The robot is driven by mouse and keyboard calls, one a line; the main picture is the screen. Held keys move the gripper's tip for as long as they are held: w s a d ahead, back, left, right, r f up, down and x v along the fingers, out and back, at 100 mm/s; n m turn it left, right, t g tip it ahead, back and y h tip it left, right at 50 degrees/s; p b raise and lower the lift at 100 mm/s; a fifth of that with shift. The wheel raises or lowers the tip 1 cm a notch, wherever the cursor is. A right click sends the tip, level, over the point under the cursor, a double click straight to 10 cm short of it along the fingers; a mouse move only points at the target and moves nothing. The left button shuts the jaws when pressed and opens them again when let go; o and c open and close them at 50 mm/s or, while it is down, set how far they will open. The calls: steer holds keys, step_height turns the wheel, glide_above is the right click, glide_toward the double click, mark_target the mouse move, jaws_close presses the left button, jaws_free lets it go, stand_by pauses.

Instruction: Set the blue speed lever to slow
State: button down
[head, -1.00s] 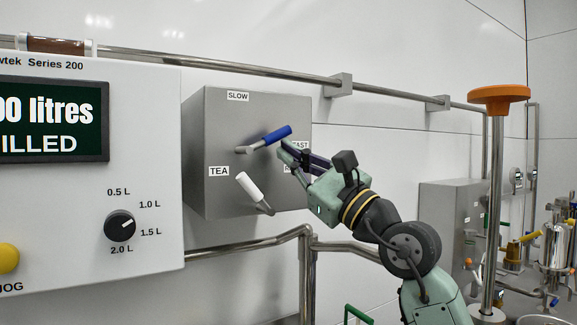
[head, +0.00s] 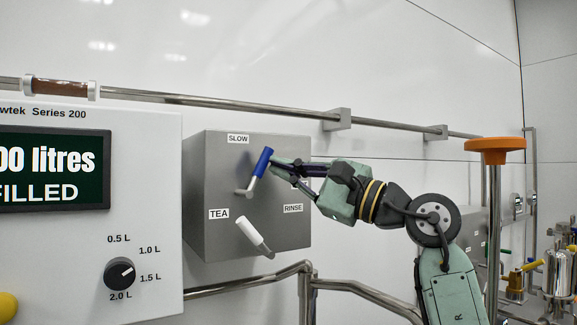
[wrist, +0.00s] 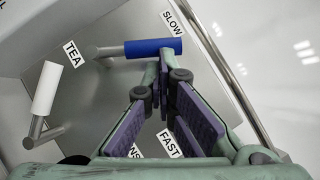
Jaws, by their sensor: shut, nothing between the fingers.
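The blue speed lever (head: 262,163) is on the front of a grey box (head: 210,180), its handle tilted up and slightly right, between the SLOW label (head: 238,139) and the right side. In the wrist view the blue handle (wrist: 153,47) points towards the SLOW label (wrist: 172,22), with the FAST label (wrist: 168,143) behind my fingers. My gripper (head: 278,170) is shut and empty, its fingertips at the right side of the blue handle. In the wrist view the fingertips (wrist: 161,60) appear to touch the handle's side.
A white lever (head: 250,232) sits below, between the TEA label (head: 218,214) and the RINSE label (head: 292,208). A control panel (head: 150,200) with display and dial stands left. A pipe (head: 220,101) runs along the wall above. An orange-topped post (head: 496,145) stands right.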

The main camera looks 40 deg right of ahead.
steer(key=n+p, duration=0.1)
steer(key=a+r+n+g+p, duration=0.1)
steer(key=n, duration=0.1)
steer(key=shift+w+a+r+g+y, duration=0.1)
steer(key=shift+w+r+g+y, duration=0.1)
steer(key=shift+g+y, duration=0.15)
steer(key=shift+w+a+r, duration=0.1)
steer(key=shift+a+r, duration=0.1)
steer(key=shift+a, duration=0.1)
stand_by(0.6)
stand_by(0.4)
step_height(320, 180, up, 10)
stand_by(0.4)
steer(key=shift+a, duration=0.1)
stand_by(0.5)
